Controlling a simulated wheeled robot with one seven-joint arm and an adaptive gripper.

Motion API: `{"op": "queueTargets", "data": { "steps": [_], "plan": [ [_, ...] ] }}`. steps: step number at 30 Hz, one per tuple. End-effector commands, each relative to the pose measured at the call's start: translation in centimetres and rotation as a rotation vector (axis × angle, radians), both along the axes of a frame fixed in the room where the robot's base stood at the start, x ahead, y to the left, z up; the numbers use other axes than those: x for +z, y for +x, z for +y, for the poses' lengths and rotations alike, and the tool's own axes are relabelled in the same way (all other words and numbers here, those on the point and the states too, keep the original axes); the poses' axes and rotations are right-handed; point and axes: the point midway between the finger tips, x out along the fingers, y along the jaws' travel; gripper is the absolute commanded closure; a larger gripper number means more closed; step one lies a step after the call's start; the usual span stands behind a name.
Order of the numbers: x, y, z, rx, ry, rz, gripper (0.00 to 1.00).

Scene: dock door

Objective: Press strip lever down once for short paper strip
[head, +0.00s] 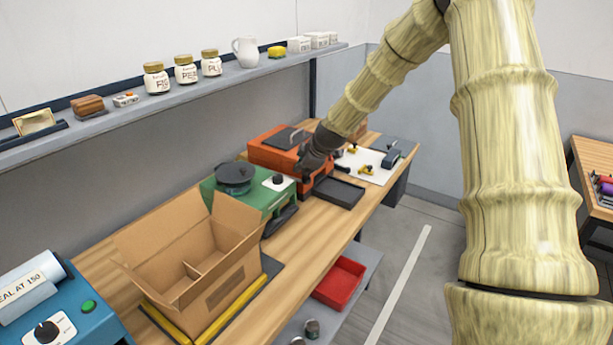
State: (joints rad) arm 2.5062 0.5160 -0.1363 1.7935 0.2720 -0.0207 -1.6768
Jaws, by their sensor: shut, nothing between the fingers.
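An orange machine (270,151) with a dark top plate stands toward the far end of the wooden bench. My gripper (304,176) is shut and empty, pointing down at the machine's front right side. Whether it touches the machine cannot be told. A short dark bar (341,168) shows just right of my gripper; I cannot tell if it is the strip lever. A dark flat tray (338,192) lies in front of the machine. No paper strip is clearly visible. My gripper and wrist hide part of the machine.
A green machine (246,197) with a dial stands left of the orange one. An open cardboard box (225,283) and a blue sealer (75,318) are nearer. A white board (368,160) with small yellow-black items lies beyond. A shelf (230,75) with jars runs above.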

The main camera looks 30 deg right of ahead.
Motion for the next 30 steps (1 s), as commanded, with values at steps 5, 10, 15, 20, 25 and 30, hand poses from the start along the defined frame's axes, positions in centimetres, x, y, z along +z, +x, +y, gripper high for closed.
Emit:
{"op": "queueTargets", "data": {
  "steps": [5, 10, 15, 20, 25, 30],
  "plan": [
    [-0.23, -0.04, 0.00, 0.000, 0.001, 0.001, 1.00],
    [-0.39, -0.06, -0.01, 0.000, 0.001, 0.001, 1.00],
    [-0.54, -0.08, -0.02, 0.000, 0.001, 0.001, 1.00],
    [-0.68, -0.11, -0.03, 0.000, 0.001, 0.001, 1.00],
    [-0.83, -0.13, -0.04, 0.000, 0.001, 0.001, 1.00],
    [-0.99, -0.15, -0.05, 0.000, 0.001, 0.001, 1.00]
  ]
}}
